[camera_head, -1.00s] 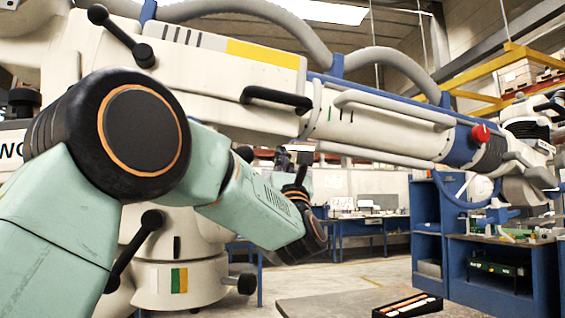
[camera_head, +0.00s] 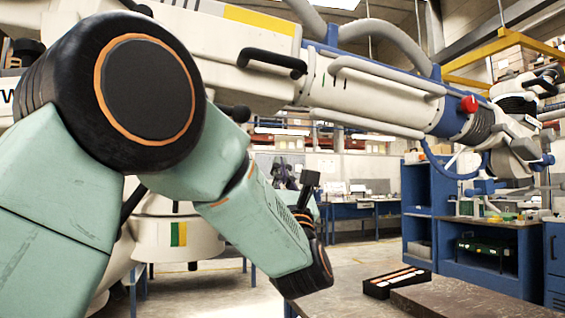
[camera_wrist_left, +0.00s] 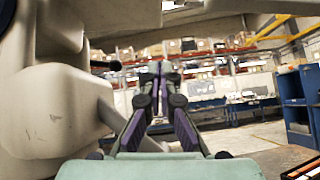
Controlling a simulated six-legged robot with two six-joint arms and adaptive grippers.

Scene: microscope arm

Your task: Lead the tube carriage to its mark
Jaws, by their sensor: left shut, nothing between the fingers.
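The microscope arm, a long white and blue boom (camera_head: 375,95), crosses the upper head view. It has black handles (camera_head: 272,61) and a yellow band (camera_head: 258,20). I cannot tell which part is the tube carriage. Small green and dark lines (camera_head: 322,82) show on the tube, and a green and yellow patch (camera_head: 178,234) on the white base; I cannot tell which is the mark. My right gripper is out of view.
Blue cabinets (camera_head: 428,195) and a workbench (camera_head: 355,215) stand behind. White housing crowds the left of the wrist view; open floor lies beyond.

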